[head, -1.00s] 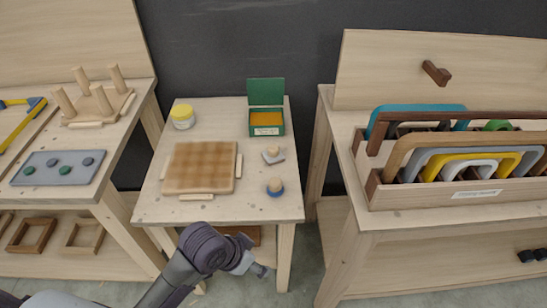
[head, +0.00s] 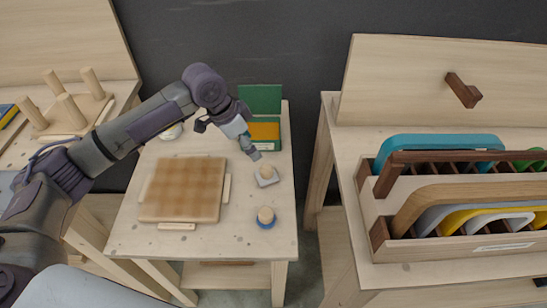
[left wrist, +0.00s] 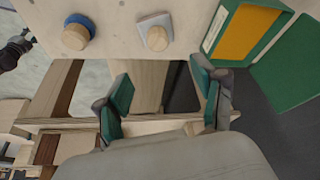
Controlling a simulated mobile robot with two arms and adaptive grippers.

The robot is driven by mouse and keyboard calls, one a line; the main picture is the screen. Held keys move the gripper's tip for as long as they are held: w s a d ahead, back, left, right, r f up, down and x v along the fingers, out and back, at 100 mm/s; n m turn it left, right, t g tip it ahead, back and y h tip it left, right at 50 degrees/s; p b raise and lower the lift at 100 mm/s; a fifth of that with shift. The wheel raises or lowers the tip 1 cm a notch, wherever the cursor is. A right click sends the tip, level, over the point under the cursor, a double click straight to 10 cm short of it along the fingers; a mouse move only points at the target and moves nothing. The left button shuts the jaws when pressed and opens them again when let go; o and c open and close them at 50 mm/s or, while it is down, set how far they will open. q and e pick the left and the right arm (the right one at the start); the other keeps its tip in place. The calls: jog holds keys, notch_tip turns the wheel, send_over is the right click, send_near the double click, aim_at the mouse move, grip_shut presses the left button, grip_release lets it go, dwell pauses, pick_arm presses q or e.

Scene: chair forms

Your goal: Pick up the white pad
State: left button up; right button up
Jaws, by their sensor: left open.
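The white pad (head: 267,180) is a small pale block with a round wooden knob. It lies on the middle table's right side, and in the left wrist view it is at the top (left wrist: 154,34). My left gripper (head: 252,153) is beside the pad on its far-left side, near the green box, apart from it. In the left wrist view its two green-padded fingers (left wrist: 160,90) are spread with nothing between them. A blue pad with a similar knob (head: 265,218) lies nearer the table's front; it also shows in the wrist view (left wrist: 79,32). My right gripper is not seen.
The open green box (head: 267,130) with orange inside stands behind the pad. A checkered wooden board (head: 182,190) covers the table's left part, with wooden strips around it. My left arm partly hides a jar (head: 170,132). A rack of coloured arches (head: 470,200) stands on the right table.

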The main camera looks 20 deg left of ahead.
pick_arm(q)
send_over(266, 168)
jog(key=s+a, duration=0.2)
notch_tip(266, 168, down, 5)
jog(key=shift+w+d+f, duration=0.2)
jog(key=shift+w+f, duration=0.1)
jog(key=shift+f, duration=0.15)
jog(key=shift+w+d+f, duration=0.2)
jog(key=shift+w+f, duration=0.05)
jog(key=shift+f, duration=0.2)
jog(key=shift+d+f+p, duration=0.15)
jog(key=shift+f+p, duration=0.15)
jog(key=shift+f, duration=0.2)
jog(key=x, duration=0.3)
jog(key=shift+w+f, duration=0.1)
jog(key=shift+f, duration=0.5)
jog(key=c, duration=0.6)
grip_shut()
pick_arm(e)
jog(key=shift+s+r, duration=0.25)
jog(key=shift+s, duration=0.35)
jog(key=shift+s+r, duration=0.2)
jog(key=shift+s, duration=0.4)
pick_arm(q)
jog(key=shift+r, duration=0.1)
